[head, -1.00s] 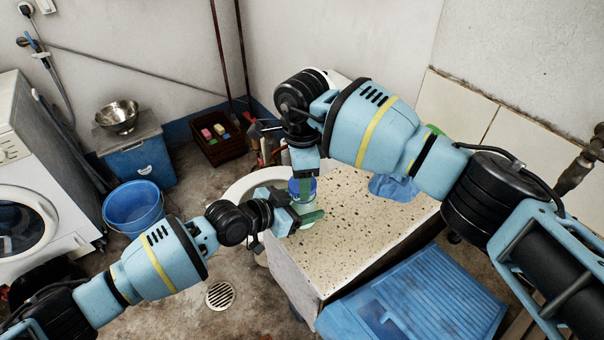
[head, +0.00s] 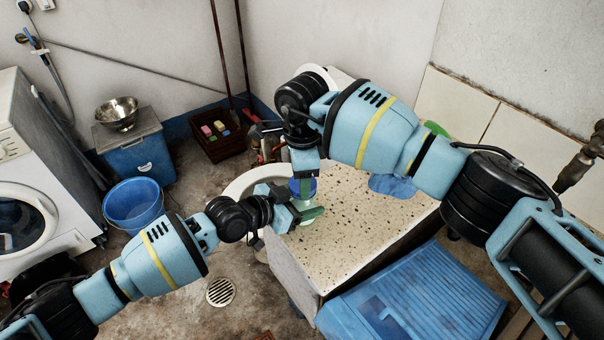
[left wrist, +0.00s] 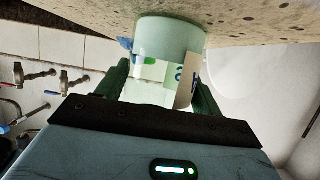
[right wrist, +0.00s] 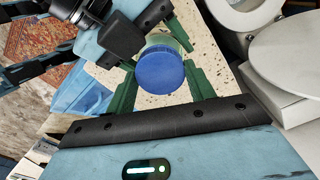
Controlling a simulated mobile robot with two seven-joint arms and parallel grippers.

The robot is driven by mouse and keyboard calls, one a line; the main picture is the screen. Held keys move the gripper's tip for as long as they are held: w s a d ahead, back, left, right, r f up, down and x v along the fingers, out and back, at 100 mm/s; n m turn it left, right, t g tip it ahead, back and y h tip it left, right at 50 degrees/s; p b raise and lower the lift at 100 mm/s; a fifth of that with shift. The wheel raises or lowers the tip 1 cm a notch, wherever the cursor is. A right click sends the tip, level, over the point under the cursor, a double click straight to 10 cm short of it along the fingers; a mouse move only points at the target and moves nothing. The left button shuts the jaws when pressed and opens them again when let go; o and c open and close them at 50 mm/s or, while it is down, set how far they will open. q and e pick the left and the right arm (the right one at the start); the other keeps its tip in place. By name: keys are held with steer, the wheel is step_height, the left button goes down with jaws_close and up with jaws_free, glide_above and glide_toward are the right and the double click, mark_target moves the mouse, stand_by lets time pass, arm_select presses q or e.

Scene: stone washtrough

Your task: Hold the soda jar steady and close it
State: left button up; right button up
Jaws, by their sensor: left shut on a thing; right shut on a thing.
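The soda jar (left wrist: 168,42) is pale green with a printed label and stands upright on the speckled stone counter (head: 350,225). My left gripper (head: 305,212) is shut on the jar's body from the side, with one green finger on each side of it in the left wrist view (left wrist: 163,85). The blue lid (right wrist: 160,70) sits on top of the jar. My right gripper (head: 304,183) points down from above and is shut on the lid, its fingers on opposite sides of it in the right wrist view (right wrist: 160,85). Whether the lid is threaded tight cannot be seen.
A blue ribbed washboard-like panel (head: 430,295) lies in front of the counter. A blue cloth (head: 392,186) lies at the counter's back. A blue bucket (head: 133,205) and a washing machine (head: 35,190) stand at left. The counter's front right is clear.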

arm_select(q)
steer(key=c, duration=0.5)
arm_select(e)
steer(key=m, duration=0.3)
steer(key=o, duration=0.9)
steer(key=shift+r, duration=2.25)
steer(key=shift+c, duration=0.2)
